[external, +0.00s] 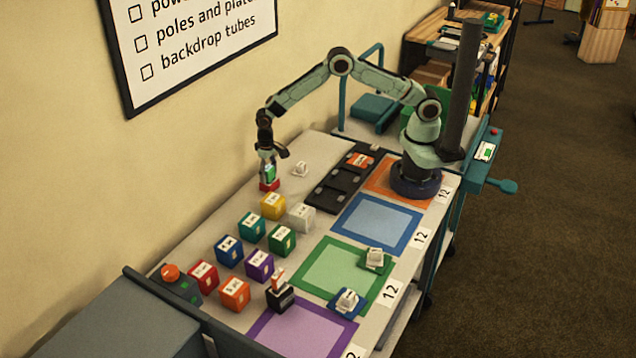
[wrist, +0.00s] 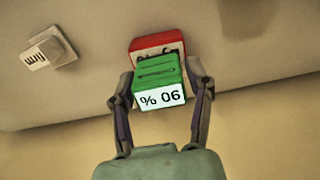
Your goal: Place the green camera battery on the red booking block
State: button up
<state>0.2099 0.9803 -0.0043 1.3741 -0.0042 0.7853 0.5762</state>
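The green camera battery (wrist: 157,72), with a white "% 06" label, is between the two fingers of my gripper (wrist: 160,85) in the wrist view. The fingers press against its sides. A red block (wrist: 146,43) with a partly covered white label lies just beyond the battery. In the external view, my gripper (external: 268,160) points down with the green battery (external: 269,173) directly above the red block (external: 269,185), which stands near the wall. I cannot tell whether battery and block touch. Another red block (external: 203,276) stands nearer the table's front left.
Several coloured blocks, including a yellow one (external: 272,206) and a white one (external: 301,217), stand nearby. A small white item (external: 300,169) lies right of my gripper. A black tray (external: 330,190) and coloured mats (external: 376,228) fill the right side.

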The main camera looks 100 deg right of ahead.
aim_at(268, 168)
jog(key=shift+o, duration=0.2)
notch_tip(268, 168, up, 12)
jog(key=s+a+r+n, duration=0.2)
jog(key=s+a+r, duration=0.1)
jog(key=s+r, duration=0.3)
jog(key=s+a+r+n, duration=0.1)
jog(key=s+a+n, duration=0.1)
jog(key=s, duration=0.7)
jog(key=s+a+r+n, duration=0.1)
jog(key=s+a+n, duration=0.2)
jog(key=s, duration=0.6)
jog(key=s+a+r+n, duration=0.1)
jog(key=s+a+n, duration=0.2)
jog(key=s, duration=0.6)
jog(key=shift+s+a+y, duration=0.2)
jog(key=shift+a+y, duration=0.05)
jog(key=shift+y, duration=0.15)
